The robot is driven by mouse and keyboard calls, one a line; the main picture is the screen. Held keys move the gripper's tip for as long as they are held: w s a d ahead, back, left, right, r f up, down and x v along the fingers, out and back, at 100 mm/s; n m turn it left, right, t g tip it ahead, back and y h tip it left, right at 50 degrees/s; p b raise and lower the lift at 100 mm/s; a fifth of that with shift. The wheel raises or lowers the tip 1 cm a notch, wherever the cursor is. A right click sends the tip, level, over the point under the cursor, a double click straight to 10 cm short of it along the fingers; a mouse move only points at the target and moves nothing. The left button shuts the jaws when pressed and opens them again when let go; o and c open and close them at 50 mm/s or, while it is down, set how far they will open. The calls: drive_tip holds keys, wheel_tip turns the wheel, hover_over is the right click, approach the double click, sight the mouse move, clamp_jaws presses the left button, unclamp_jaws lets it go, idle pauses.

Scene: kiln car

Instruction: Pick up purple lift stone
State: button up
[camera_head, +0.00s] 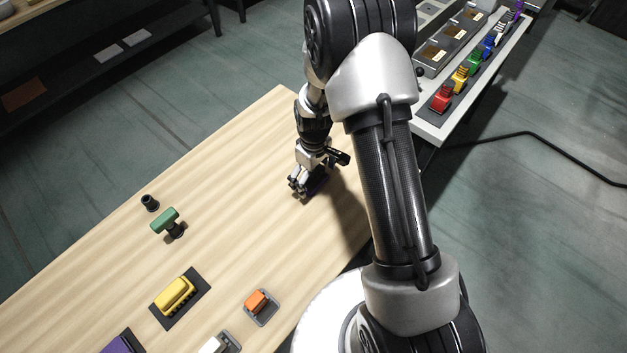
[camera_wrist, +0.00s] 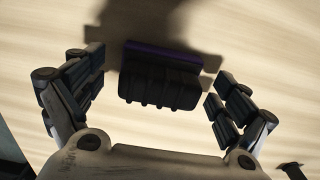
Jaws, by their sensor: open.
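The purple lift stone (camera_wrist: 163,53) lies on the pale wooden table between the two fingers of my gripper (camera_wrist: 160,75) in the wrist view. Its purple edge shows above a black ridged part (camera_wrist: 158,88). The fingers stand apart on its left and right, with a gap on each side. In the head view, my gripper (camera_head: 299,185) points down near the table's right side. A small dark purple part of the stone (camera_head: 318,187) shows beside the fingers; the rest is hidden by the gripper.
A green handled piece (camera_head: 165,221), a small black piece (camera_head: 150,203), a yellow block (camera_head: 175,294), an orange block (camera_head: 257,301) and another purple item (camera_head: 122,343) stand on the table. A side bench (camera_head: 430,131) holds several coloured pieces.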

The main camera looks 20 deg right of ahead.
drive_tip(key=shift+f, duration=0.35)
drive_tip(key=shift+r, duration=0.1)
drive_tip(key=shift+c, duration=0.6)
drive_tip(key=c, duration=1.2)
